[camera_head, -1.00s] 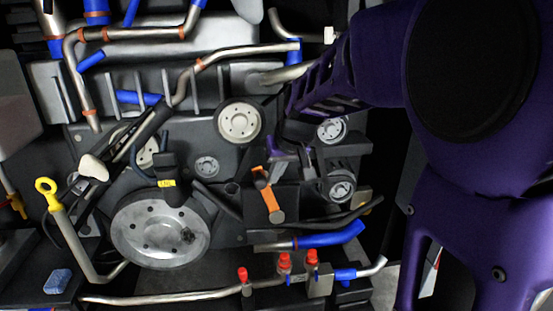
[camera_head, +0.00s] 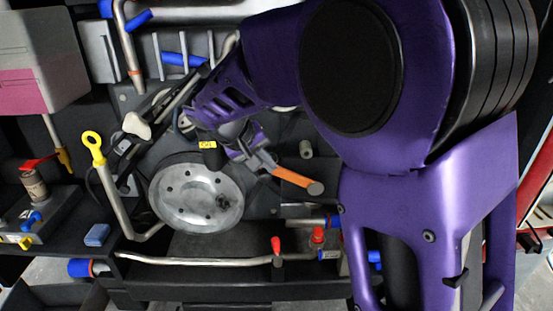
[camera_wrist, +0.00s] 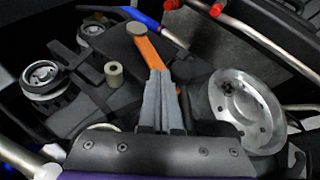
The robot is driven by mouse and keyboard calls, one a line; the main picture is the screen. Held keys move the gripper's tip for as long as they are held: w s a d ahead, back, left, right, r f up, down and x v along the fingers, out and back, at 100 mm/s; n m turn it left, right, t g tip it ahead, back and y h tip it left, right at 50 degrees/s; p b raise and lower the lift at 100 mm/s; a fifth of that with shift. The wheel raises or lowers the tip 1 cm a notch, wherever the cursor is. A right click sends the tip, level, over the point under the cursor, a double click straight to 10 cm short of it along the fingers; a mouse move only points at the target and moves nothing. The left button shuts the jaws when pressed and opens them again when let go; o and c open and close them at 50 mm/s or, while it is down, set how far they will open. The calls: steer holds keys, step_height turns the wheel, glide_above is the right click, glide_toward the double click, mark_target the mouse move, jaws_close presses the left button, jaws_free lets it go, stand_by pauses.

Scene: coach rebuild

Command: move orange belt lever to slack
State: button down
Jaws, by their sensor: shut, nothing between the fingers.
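The orange belt lever (camera_head: 292,178) stands out to the right of the big grey pulley (camera_head: 196,198) in the head view. It slopes gently down to the right to a grey round pivot end. It also shows in the wrist view (camera_wrist: 150,52), with the pivot at its top. My gripper (camera_wrist: 157,78) is shut with nothing between its fingers. Its grey fingertips are at the lever's free end and seem to touch it; the free end is partly hidden by them. In the head view my gripper (camera_head: 262,160) comes in from the upper left.
A yellow ring-topped dipstick (camera_head: 93,142) stands left of the pulley. Red-capped valves (camera_head: 317,236) and a metal pipe (camera_head: 200,261) run below. Smaller pulleys (camera_wrist: 42,77) sit left in the wrist view. My arm hides much of the engine's upper right.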

steer(key=shift+s+a+f+b, duration=0.1)
steer(key=shift+a+f+b, duration=0.25)
steer(key=shift+f, duration=0.1)
steer(key=shift+s+a+f, duration=0.1)
steer(key=shift+f, duration=0.1)
steer(key=s+a+r+p, duration=0.1)
steer(key=s+r+p, duration=0.2)
steer(key=r, duration=0.8)
steer(key=shift+s+a+r, duration=0.35)
steer(key=shift+s+a, duration=0.05)
steer(key=shift+s, duration=0.3)
